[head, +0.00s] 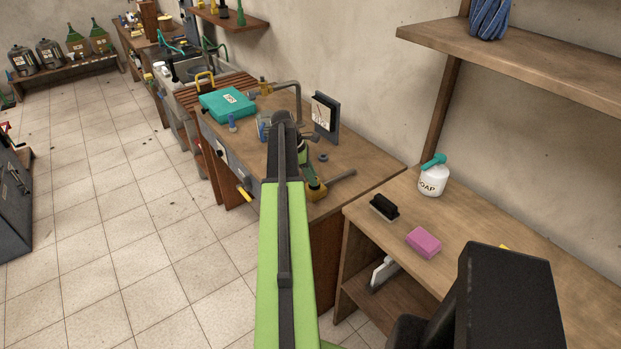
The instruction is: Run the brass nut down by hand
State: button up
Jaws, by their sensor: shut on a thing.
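My green and black arm reaches out over the far wooden workbench (352,172). My gripper (311,137) shows only in part, small and dark, just right of the arm's far end. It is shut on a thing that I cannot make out. A bent grey pipe (298,97) rises from the bench and comes down close behind the arm's end. Brass-coloured fittings (264,87) stand at the pipe's left end. I cannot pick out the brass nut for certain; the arm covers that spot. A small dark ring (323,157) lies on the bench to the right.
A teal case (227,104) lies left on the bench. A framed card (324,113) leans by the wall. The nearer bench holds a soap bottle (432,180), black brush (384,207) and pink sponge (424,242).

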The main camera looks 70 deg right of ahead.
jog(key=shift+w+d+m, duration=0.1)
jog(key=shift+m, duration=0.5)
jog(key=shift+d+y, duration=0.1)
jog(key=shift+y, duration=0.2)
jog(key=shift+d+m, duration=0.1)
jog(key=shift+m, duration=0.4)
jog(key=shift+m+y, duration=0.3)
jog(key=shift+m, duration=0.4)
jog(key=shift+m+y, duration=0.3)
jog(key=shift+m, duration=0.2)
jog(key=o, duration=0.8)
jog(key=shift+c, duration=0.2)
jog(key=shift+a+n+h, duration=0.3)
jog(key=shift+n+h, duration=0.2)
jog(key=shift+n, duration=0.9)
jog(key=shift+n+h, duration=0.5)
jog(key=shift+n, duration=0.7)
